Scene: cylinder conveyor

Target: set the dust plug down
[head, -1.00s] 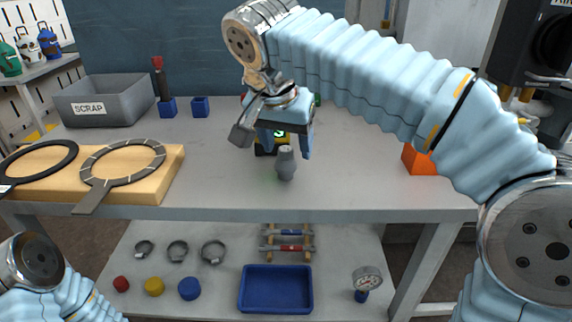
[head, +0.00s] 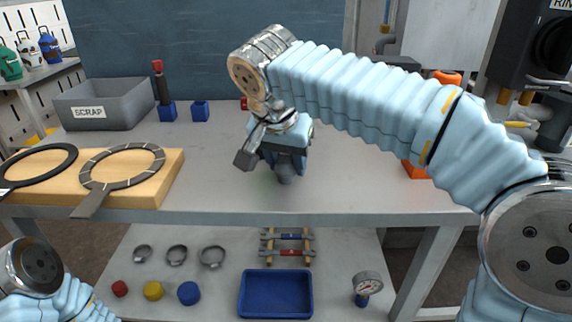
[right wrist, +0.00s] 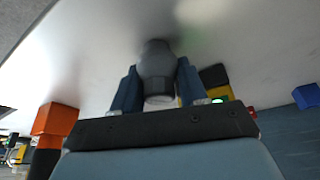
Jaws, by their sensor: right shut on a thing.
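The grey dust plug (head: 285,177) is upright at the bench top (head: 350,190), near the front edge and right of the wooden board. My right gripper (head: 284,168) points down over it and is shut on it; the fingers hide most of the plug in the head view. In the right wrist view the plug (right wrist: 157,62) sits between the two blue fingers (right wrist: 157,82), with its rounded end toward the grey bench surface. My left gripper is out of view; only part of my left arm shows at the lower left.
A wooden board (head: 160,192) with ring-shaped tools lies left. Behind are a scrap bin (head: 100,108) and blue blocks (head: 200,108). An orange block (head: 415,169) is right, partly behind my arm. The lower shelf holds a blue tray (head: 275,316) and a gauge (head: 367,284).

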